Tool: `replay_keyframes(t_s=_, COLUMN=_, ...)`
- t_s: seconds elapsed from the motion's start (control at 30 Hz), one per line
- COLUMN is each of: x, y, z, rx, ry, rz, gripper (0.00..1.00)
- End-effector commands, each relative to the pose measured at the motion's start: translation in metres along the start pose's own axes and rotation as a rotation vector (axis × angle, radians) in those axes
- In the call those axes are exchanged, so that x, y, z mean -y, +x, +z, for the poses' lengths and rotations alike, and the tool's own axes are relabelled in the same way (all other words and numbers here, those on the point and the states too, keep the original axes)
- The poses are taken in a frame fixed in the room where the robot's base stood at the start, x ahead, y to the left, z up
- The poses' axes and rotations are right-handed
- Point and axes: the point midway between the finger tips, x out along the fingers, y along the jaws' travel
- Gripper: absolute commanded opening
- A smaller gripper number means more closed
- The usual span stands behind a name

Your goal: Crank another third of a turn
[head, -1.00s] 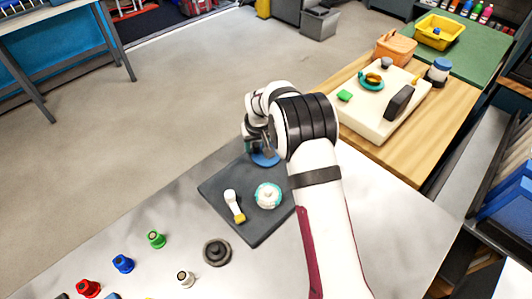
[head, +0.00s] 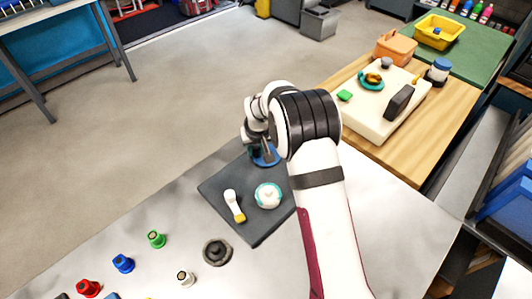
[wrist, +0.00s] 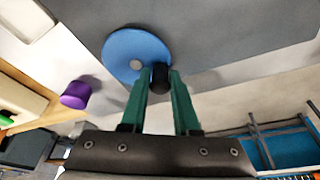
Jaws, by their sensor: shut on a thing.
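A blue crank disc (wrist: 125,45) with a small grey hub (wrist: 136,64) lies against the dark grey plate (wrist: 220,35) in the wrist view. A black crank knob (wrist: 160,77) stands near the disc's rim. My gripper (wrist: 158,84) has its two green fingers closed on the knob, one on either side. In the head view the blue disc (head: 268,158) shows only partly at the plate's far corner, below my gripper (head: 264,152). My wrist hides much of the grip there.
On the plate are a white stick with a yellow end (head: 234,203) and a white-teal round part (head: 268,195). A black round part (head: 217,252) and several coloured pegs stand nearer. A purple cylinder (wrist: 76,94) shows in the wrist view. The table right of my arm is clear.

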Motion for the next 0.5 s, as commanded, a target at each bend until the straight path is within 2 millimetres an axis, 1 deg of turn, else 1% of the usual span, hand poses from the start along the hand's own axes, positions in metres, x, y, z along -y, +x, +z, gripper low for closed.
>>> replay_keyframes(t_s=0.13, x=-0.001, y=-0.004, z=0.009, rx=-0.001, ry=0.001, rz=0.000, gripper=0.00)
replay_keyframes(t_s=0.37, x=-0.002, y=-0.004, z=0.011, rx=-0.002, ry=0.001, rz=0.000, gripper=0.00)
replay_keyframes(t_s=0.5, x=-0.006, y=-0.006, z=0.018, rx=-0.001, ry=0.000, rz=0.001, gripper=0.00)
